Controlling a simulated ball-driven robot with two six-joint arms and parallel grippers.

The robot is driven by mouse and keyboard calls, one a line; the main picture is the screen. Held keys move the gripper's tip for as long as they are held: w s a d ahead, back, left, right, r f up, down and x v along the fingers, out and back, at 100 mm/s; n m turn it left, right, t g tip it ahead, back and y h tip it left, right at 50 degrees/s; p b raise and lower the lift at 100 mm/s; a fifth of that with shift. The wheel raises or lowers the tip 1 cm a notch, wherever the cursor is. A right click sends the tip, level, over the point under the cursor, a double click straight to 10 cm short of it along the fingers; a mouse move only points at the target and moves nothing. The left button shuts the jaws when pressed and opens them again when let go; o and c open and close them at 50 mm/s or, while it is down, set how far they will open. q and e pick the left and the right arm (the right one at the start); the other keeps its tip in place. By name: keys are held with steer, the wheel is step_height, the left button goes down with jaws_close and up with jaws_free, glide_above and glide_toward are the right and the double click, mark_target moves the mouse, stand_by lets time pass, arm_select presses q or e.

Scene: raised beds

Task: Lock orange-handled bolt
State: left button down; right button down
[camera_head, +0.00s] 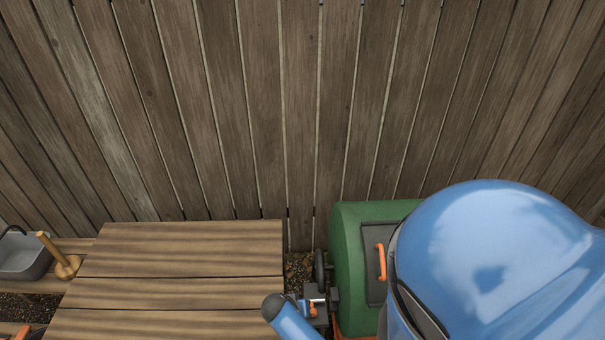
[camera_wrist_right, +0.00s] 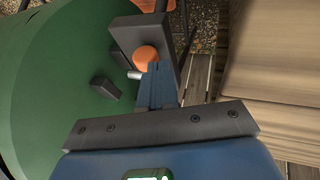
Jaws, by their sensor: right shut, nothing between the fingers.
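The orange-handled bolt shows in the right wrist view as a round orange knob (camera_wrist_right: 146,57) with a short silver rod (camera_wrist_right: 134,75), on a dark grey plate (camera_wrist_right: 126,36) beside the green drum (camera_wrist_right: 40,85). A separate dark block (camera_wrist_right: 104,88) sits on the drum to the left of the rod, with a gap between them. My right gripper (camera_wrist_right: 155,68) is shut and empty. Its blue fingertips are right at the knob and partly cover it; I cannot tell whether they touch. In the head view the orange bolt handle (camera_head: 312,309) is small beside the drum (camera_head: 352,262). My left gripper is not in view.
The drum's dark door panel has an orange handle (camera_head: 381,262). A wooden table (camera_head: 180,260) stands to the left, with a grey tub (camera_head: 22,262) and a wooden-handled tool (camera_head: 58,256) beyond it. A plank fence (camera_head: 290,110) closes the back. My blue arm hides the right side.

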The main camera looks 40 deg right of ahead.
mark_target(316, 311)
stand_by(0.3)
steer(key=shift+s+d+p, duration=0.45)
steer(key=shift+s+d, duration=0.95)
steer(key=shift+d, duration=0.3)
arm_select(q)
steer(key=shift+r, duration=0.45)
